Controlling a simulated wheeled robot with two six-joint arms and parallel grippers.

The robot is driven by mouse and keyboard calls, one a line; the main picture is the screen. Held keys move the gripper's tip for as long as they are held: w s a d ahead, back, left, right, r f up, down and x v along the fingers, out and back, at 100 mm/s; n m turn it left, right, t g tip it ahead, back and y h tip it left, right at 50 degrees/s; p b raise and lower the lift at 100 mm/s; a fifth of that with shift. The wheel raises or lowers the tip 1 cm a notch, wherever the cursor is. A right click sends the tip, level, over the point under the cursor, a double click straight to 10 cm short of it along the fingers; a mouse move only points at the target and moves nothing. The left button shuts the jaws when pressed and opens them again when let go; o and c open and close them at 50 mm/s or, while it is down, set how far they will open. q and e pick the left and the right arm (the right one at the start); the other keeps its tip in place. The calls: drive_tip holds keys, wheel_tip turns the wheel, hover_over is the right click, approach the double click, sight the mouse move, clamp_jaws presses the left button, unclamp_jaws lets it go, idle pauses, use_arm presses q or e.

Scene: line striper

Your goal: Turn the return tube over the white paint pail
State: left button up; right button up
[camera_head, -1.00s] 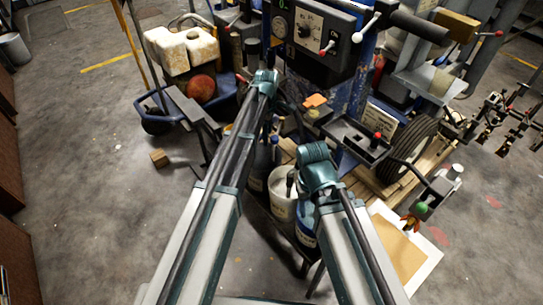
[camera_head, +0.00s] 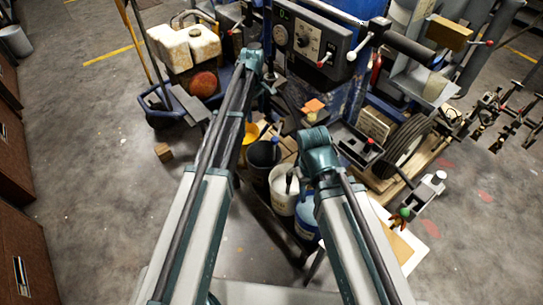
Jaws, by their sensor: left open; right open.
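The white paint pail (camera_head: 284,190) stands low in the middle of the head view, in the gap between my two arms. A short dark tube-like piece (camera_head: 290,181) shows at its mouth. I take this for the return tube, but I cannot tell which way it points. My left arm reaches up the picture to a teal joint left of the control box. My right arm ends in a teal joint just right of and above the pail. The fingers of both grippers are hidden behind these joints.
A dark bucket (camera_head: 262,158) stands behind the pail, and a blue-and-white bucket (camera_head: 306,216) in front. The control box (camera_head: 313,43) and a wheel (camera_head: 408,143) lie beyond. A board (camera_head: 398,250) lies at right. Open floor (camera_head: 90,190) is at left.

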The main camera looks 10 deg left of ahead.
use_arm(q)
wheel_tip(320, 180, up, 6)
drive_tip(key=p, duration=0.5)
drive_tip(key=s+d+m, duration=0.3)
drive_tip(key=s+m, duration=0.2)
drive_tip(key=s, duration=0.5)
drive_tip(key=s+d+r+m+p, duration=0.1)
drive_tip(key=s+d+m, duration=0.2)
drive_tip(key=s, duration=0.7)
drive_tip(key=s+d+r+m+y+p, duration=0.1)
drive_tip(key=s+d+m, duration=0.2)
drive_tip(key=s+m, duration=0.3)
drive_tip(key=s, duration=0.4)
drive_tip(key=shift+d+r+m, duration=0.15)
drive_tip(key=shift+d+m, duration=0.15)
drive_tip(key=shift+m, duration=0.1)
use_arm(e)
wheel_tip(320, 180, up, 8)
drive_tip(key=shift+r, duration=0.1)
